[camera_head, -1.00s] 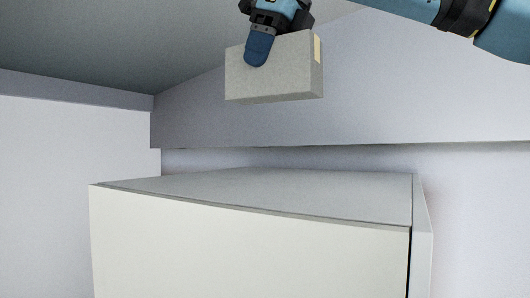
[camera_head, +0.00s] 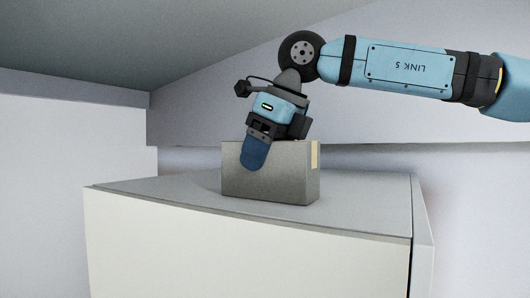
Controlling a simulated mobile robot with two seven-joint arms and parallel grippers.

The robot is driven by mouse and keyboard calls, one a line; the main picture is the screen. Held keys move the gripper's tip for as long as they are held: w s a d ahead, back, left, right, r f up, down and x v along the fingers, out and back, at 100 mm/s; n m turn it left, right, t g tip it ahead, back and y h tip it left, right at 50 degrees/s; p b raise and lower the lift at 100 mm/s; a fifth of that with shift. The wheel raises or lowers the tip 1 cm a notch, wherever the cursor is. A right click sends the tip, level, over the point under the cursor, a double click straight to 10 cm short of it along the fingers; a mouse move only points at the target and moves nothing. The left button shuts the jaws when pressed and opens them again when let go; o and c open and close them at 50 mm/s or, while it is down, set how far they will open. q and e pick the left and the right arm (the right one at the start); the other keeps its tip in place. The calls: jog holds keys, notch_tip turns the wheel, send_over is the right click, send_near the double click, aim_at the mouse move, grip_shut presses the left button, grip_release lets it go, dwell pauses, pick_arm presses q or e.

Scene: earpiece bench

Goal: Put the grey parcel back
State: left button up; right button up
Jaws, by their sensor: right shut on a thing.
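The grey parcel (camera_head: 280,180), a box with a yellowish strip near its right end, is upright at the top of the white cabinet (camera_head: 345,198). Its lower edge appears to be at or just above the cabinet's top surface; I cannot tell if it touches. My right gripper (camera_head: 255,152) reaches down from above and is shut on the parcel. One blue finger lies against the parcel's front face; the other finger is hidden behind it. My left gripper is not in view.
The cabinet's top is clear to the left and right of the parcel. Its front edge (camera_head: 250,214) is close in front of the parcel. A pale wall with a ledge (camera_head: 200,120) runs behind, and a ceiling slopes above.

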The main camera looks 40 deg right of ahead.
jog(key=shift+s+a, duration=0.1)
jog(key=o, duration=1.1)
jog(key=shift+o, duration=0.2)
jog(key=shift+r, duration=0.1)
jog(key=shift+s+r, duration=0.1)
jog(key=shift+r, duration=0.15)
jog(key=b+v, duration=0.2)
jog(key=v, duration=0.8)
jog(key=shift+s+r, duration=0.15)
jog(key=shift+r, duration=0.15)
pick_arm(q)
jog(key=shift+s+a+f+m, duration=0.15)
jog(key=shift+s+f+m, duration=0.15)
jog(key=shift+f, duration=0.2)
pick_arm(e)
jog(key=shift+s+r, duration=0.15)
jog(key=shift+r, duration=0.2)
